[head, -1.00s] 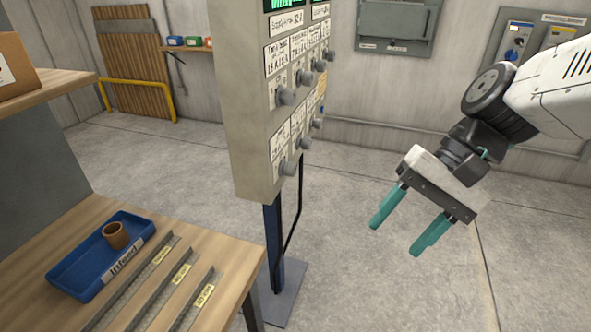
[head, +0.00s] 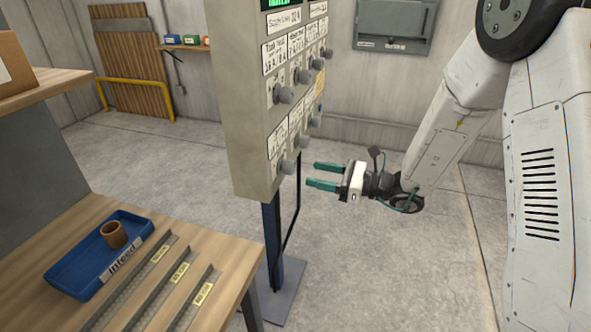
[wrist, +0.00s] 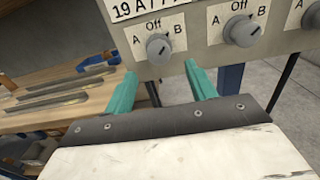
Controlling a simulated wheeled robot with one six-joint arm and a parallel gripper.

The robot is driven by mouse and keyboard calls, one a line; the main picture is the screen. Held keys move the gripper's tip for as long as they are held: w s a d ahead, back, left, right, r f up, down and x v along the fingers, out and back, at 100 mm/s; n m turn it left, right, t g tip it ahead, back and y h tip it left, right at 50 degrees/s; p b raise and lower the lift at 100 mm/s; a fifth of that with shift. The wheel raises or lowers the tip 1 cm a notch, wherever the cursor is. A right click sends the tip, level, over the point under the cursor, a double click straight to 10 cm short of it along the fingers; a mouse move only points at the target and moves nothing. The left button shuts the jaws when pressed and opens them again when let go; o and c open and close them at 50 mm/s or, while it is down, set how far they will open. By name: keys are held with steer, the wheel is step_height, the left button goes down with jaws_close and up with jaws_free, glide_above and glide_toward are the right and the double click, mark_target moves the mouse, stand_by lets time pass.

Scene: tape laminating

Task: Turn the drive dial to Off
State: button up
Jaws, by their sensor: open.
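The control panel (head: 245,130) stands on a blue post in the head view, with several grey dials on its face. A lower dial (head: 287,167) sits at its bottom left, just left of my gripper (head: 312,174). In the wrist view the nearest dial (wrist: 158,46), marked A, Off and B, lies straight ahead of my gripper (wrist: 160,83). A second dial (wrist: 242,30) with the same marks is to its right. My gripper is open and empty, its teal fingers apart from the dials. I cannot read which is the drive dial, or their pointer settings.
A wooden workbench (head: 185,225) at the left holds a blue infeed tray (head: 75,275) with a brown roll (head: 113,235), beside several metal rails. A grey wall box (head: 395,25) is at the back. The floor right of the panel is clear.

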mark_target(294, 169)
steer(key=x, duration=0.6)
steer(key=shift+a, duration=0.35)
steer(key=c, duration=1)
